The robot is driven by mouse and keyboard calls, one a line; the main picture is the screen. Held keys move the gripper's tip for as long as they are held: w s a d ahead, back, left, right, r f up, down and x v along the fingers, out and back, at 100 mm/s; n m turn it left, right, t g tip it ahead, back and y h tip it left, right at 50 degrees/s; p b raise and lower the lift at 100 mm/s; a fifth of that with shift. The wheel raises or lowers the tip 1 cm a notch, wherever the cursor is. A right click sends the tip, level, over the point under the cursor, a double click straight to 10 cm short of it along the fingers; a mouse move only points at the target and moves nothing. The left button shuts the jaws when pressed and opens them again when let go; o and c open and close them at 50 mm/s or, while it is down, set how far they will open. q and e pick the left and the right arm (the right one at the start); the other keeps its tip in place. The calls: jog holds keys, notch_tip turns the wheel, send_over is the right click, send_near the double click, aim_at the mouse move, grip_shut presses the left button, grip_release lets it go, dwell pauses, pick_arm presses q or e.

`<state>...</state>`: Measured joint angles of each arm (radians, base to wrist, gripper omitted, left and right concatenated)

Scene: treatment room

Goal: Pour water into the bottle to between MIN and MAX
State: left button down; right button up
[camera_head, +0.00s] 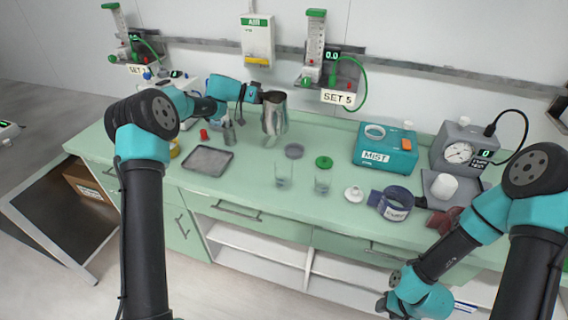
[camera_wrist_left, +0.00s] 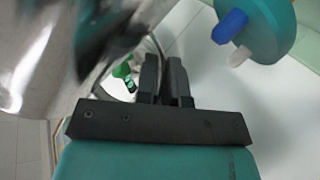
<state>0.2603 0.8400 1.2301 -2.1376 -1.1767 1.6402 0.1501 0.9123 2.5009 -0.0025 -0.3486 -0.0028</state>
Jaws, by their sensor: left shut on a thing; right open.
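A shiny metal jug (camera_head: 273,118) is held above the back of the green counter, roughly upright. My left gripper (camera_head: 262,96) is shut on its handle side. In the left wrist view my left fingers (camera_wrist_left: 165,80) are closed beside the blurred jug (camera_wrist_left: 35,55); the water inside is not visible. Two small clear vessels stand on the counter to the jug's lower right: a left one (camera_head: 283,176) and a right one (camera_head: 322,183). I cannot read MIN or MAX marks on either. My right gripper (camera_head: 385,304) is open and empty, low in front of the counter.
A grey lid (camera_head: 294,151), a green lid (camera_head: 324,162) and a white cap (camera_head: 353,194) lie near the vessels. A tray (camera_head: 204,162) is at left. A MIST box (camera_head: 386,150), a gauge device (camera_head: 462,149) and a blue cuff (camera_head: 395,203) are at right. Flowmeters hang on the wall rail.

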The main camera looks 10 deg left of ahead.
aim_at(267, 107)
pick_arm(q)
jog(key=shift+s+d+r+m+t+y, duration=0.15)
jog(key=shift+s+r+m+t+y, duration=0.2)
jog(key=shift+m, duration=0.15)
jog(key=shift+s+d+f, duration=0.1)
jog(key=shift+s+d+f+m+t, duration=0.25)
jog(key=shift+s+f+m+t, duration=0.1)
jog(key=shift+s+f+m, duration=0.35)
jog(key=f, duration=0.1)
jog(key=s+f+m, duration=0.1)
jog(key=f+y, duration=0.1)
jog(key=shift+s+d+m+t, duration=0.15)
jog(key=shift+d+m+t, duration=0.15)
jog(key=shift+d+t, duration=0.1)
jog(key=shift+s+d+f+m+t, duration=0.15)
jog(key=shift+s+d+m+t, duration=0.2)
jog(key=shift+s, duration=0.2)
jog(key=shift+s+d+r+m+t+y, duration=0.15)
jog(key=shift+s+r+m+t, duration=0.2)
jog(key=shift+r+m, duration=0.35)
jog(key=shift+s+d+r+m+t, duration=0.15)
jog(key=shift+s+r+m+t, duration=0.2)
jog(key=shift+r, duration=0.6)
jog(key=shift+s+d+r+m+t+y, duration=0.15)
jog(key=shift+s+r+m+t, duration=0.2)
jog(key=shift+r+m, duration=0.35)
jog(key=shift+s+d+r, duration=0.1)
jog(key=shift+s+r, duration=0.2)
jog(key=shift+r, duration=0.2)
